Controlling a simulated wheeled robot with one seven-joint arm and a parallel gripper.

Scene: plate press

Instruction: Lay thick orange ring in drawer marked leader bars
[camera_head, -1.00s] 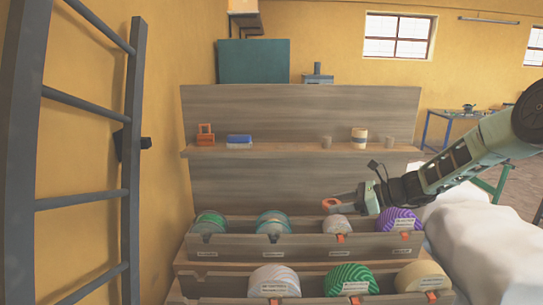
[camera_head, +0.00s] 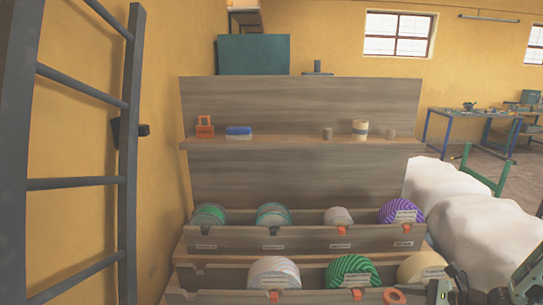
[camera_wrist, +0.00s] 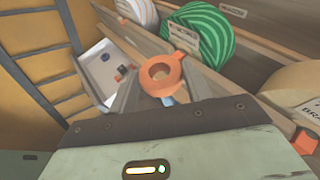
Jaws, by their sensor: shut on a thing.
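A thick orange ring (camera_wrist: 147,76) is held at the tips of my gripper (camera_wrist: 163,88) in the wrist view. A drawer marked leader bars cannot be picked out; the labels are too small or cut off to read. An open white drawer or tray (camera_wrist: 91,64) with small items in it lies low at the left of the wrist view.
The upper rack (camera_head: 300,240) and lower rack (camera_head: 215,297) hold striped and plain rolls, with orange clips on their fronts. A green striped roll (camera_wrist: 208,35) is close beyond the ring. A ladder (camera_head: 128,160) stands left; white sacks (camera_head: 480,225) lie right.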

